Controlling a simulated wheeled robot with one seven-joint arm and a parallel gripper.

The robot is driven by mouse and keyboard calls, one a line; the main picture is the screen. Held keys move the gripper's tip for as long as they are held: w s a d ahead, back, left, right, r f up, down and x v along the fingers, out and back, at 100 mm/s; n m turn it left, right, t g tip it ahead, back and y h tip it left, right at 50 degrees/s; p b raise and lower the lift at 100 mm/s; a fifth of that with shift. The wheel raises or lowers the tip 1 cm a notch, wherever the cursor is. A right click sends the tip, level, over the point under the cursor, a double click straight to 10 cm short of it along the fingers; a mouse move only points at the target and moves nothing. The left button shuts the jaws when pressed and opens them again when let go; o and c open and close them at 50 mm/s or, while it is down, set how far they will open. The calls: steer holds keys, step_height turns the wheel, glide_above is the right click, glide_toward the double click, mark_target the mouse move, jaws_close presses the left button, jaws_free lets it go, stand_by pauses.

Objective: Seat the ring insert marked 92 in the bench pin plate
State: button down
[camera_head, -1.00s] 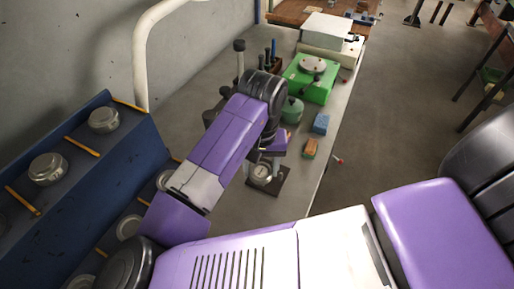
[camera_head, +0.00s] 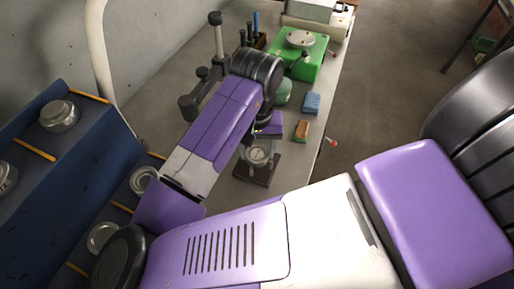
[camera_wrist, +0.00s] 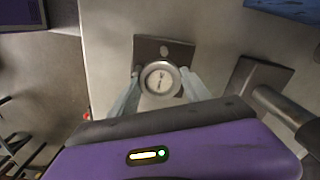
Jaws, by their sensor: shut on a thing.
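A round metal ring insert with a pale marked face (camera_wrist: 161,82) is between the fingertips of my gripper (camera_wrist: 160,84) in the wrist view; its marking is too small to read. It also shows in the head view (camera_head: 257,154), below my wrist. My gripper is shut on it. The dark square pin plate (camera_wrist: 151,46) lies on the bench directly under the insert, and its corner shows in the head view (camera_head: 262,174). The insert overlaps the plate; I cannot tell whether it touches it or sits on the pins, as the contact is hidden.
A blue rack (camera_head: 75,165) with several metal inserts stands at left. A green device (camera_head: 305,65), a blue sponge (camera_head: 312,102) and an orange-brown block (camera_head: 301,130) lie farther along the bench. A dark stand with a post (camera_head: 217,50) is near my arm.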

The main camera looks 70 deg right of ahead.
steer(key=shift+s+a+f+b, duration=0.1)
steer(key=shift+f+b, duration=0.35)
steer(key=shift+f, duration=0.45)
steer(key=shift+s+f, duration=0.1)
steer(key=shift+f, duration=0.05)
stand_by(1.0)
steer(key=shift+r+p, duration=0.8)
steer(key=shift+p, duration=0.1)
steer(key=shift+r+p, duration=0.25)
steer(key=shift+p, duration=0.05)
steer(key=shift+f+b, duration=0.85)
steer(key=shift+f, duration=0.2)
stand_by(0.7)
steer(key=shift+r+p, duration=0.9)
steer(key=shift+p, duration=0.05)
steer(key=shift+w+r, duration=0.15)
steer(key=shift+w, duration=0.1)
stand_by(0.5)
